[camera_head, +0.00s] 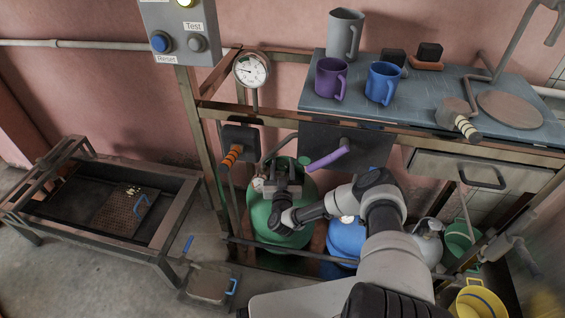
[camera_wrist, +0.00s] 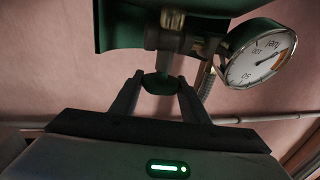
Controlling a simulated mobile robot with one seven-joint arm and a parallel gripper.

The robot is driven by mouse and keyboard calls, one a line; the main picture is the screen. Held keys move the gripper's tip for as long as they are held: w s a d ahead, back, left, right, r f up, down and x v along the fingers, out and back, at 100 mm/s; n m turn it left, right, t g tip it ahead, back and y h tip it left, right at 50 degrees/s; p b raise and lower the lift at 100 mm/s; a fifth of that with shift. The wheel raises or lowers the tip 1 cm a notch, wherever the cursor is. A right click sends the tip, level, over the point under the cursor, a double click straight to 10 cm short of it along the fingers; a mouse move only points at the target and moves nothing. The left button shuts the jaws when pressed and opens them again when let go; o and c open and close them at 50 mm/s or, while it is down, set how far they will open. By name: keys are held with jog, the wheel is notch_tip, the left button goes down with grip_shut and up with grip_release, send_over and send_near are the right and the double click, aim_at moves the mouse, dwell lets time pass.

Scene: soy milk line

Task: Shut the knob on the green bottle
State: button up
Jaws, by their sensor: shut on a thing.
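The green bottle (camera_head: 260,217) stands under the work table, left of a blue bottle. My gripper (camera_head: 281,176) is at its top and hides part of it. In the wrist view my gripper (camera_wrist: 160,82) has one finger on each side of a dark green knob (camera_wrist: 159,87) and is shut on it. The knob sits below a metal valve body (camera_wrist: 170,42) in that view. The knob is not clear in the head view, and its turned position cannot be read.
A dial gauge (camera_wrist: 258,53) sits close to the right of the valve. The blue bottle (camera_head: 345,238) stands right of the green one, partly behind my arm. Table legs and rails frame the bottles. An orange-striped lever (camera_head: 231,157) hangs at upper left.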

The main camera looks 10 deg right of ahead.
jog(key=m+g+h, duration=0.1)
jog(key=m+h, duration=0.1)
jog(key=h, duration=0.1)
jog(key=m+g+h+b, duration=0.1)
jog(key=m+h, duration=0.1)
jog(key=h, duration=0.1)
jog(key=shift+a+f+g+b, duration=0.1)
jog(key=shift+a+g+b, duration=0.05)
jog(key=shift+g+b, duration=0.15)
jog(key=m+g+h+b, duration=0.2)
jog(key=m+g+h, duration=0.2)
jog(key=h, duration=0.1)
jog(key=shift+m, duration=0.3)
jog(key=shift+g+h+b, duration=0.3)
jog(key=shift+g, duration=0.2)
jog(key=o, duration=1)
jog(key=shift+d, duration=0.2)
jog(key=shift+a, duration=0.1)
